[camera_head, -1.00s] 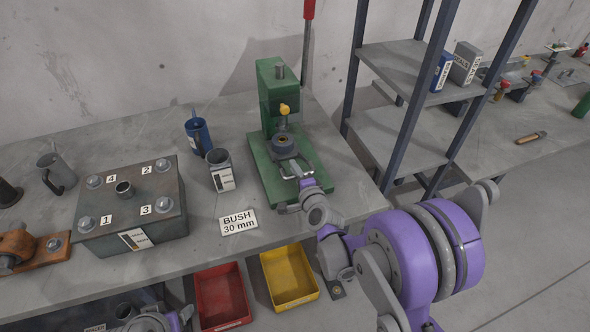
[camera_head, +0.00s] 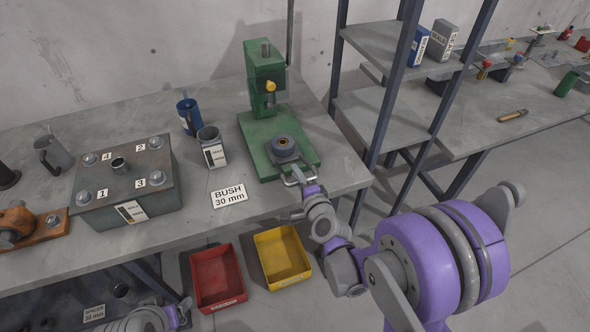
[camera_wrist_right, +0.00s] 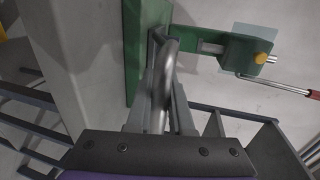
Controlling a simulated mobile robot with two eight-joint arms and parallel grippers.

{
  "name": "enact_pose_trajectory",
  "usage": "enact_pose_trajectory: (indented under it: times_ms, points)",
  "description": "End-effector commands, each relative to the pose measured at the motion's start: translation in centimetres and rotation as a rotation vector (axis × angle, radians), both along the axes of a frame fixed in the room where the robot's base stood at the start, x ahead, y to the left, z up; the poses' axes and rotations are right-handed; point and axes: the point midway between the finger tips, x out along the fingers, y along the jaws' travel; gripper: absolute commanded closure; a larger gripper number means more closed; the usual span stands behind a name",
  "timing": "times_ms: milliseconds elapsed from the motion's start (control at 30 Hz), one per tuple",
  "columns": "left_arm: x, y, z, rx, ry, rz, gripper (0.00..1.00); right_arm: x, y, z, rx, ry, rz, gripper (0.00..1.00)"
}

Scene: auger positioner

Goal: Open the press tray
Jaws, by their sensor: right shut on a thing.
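The green press (camera_head: 262,75) stands on the bench at upper centre in the head view. Its grey press tray (camera_head: 284,158), with a round ring-shaped part (camera_head: 283,145) on it, sits forward of the column, near the front of the green base. My right gripper (camera_head: 303,183) is shut on the tray's metal loop handle (camera_head: 291,181). The wrist view shows the bent handle bar (camera_wrist_right: 166,75) between the two fingers (camera_wrist_right: 160,110). Part of my left arm shows at the bottom left edge; its fingers cannot be made out.
Left of the press are a grey cup (camera_head: 211,148), a blue mug (camera_head: 188,115), a "BUSH 30 mm" card (camera_head: 229,195) and a numbered block (camera_head: 125,185). Red (camera_head: 217,277) and yellow bins (camera_head: 282,257) sit below the bench edge. A shelf rack (camera_head: 385,120) stands at right.

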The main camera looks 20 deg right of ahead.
Motion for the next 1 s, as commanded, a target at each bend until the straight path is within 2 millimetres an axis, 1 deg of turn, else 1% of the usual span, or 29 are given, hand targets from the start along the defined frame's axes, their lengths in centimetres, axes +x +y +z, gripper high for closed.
enact_pose_trajectory:
  times_ms: [167,200,333,367,633,733,867,1000]
  points:
    - [0.1,0.0,0.1,0.0,-0.001,0.0,0.29,0.0,0.0,0.1,0.0,-0.001,-0.001,1.0]
    - [0.1,0.0,0.1,0.0,-0.001,0.0,0.29,0.0,0.0,0.1,0.0,-0.001,-0.001,0.77]
    - [0.0,0.0,0.1,0.0,-0.001,0.0,0.29,0.0,0.0,0.1,-0.001,-0.001,-0.001,0.53]
    - [0.0,0.0,0.1,0.0,-0.001,0.0,0.29,0.0,0.0,0.1,-0.001,-0.001,-0.001,0.5]
    - [0.0,0.0,0.1,0.0,-0.001,0.0,0.29,0.0,0.0,0.1,-0.001,-0.001,-0.001,0.5]
    - [0.1,0.0,0.1,0.0,-0.001,0.0,0.29,-0.6,-0.1,0.2,0.0,-0.001,-0.001,0.5]
    - [0.1,0.0,0.3,0.0,-0.002,0.0,0.29,-2.5,-0.1,0.7,-0.001,-0.001,-0.002,0.5]
    - [0.2,0.0,0.5,0.0,-0.004,0.0,0.29,-5.4,-0.2,1.3,0.0,-0.001,-0.001,0.5]
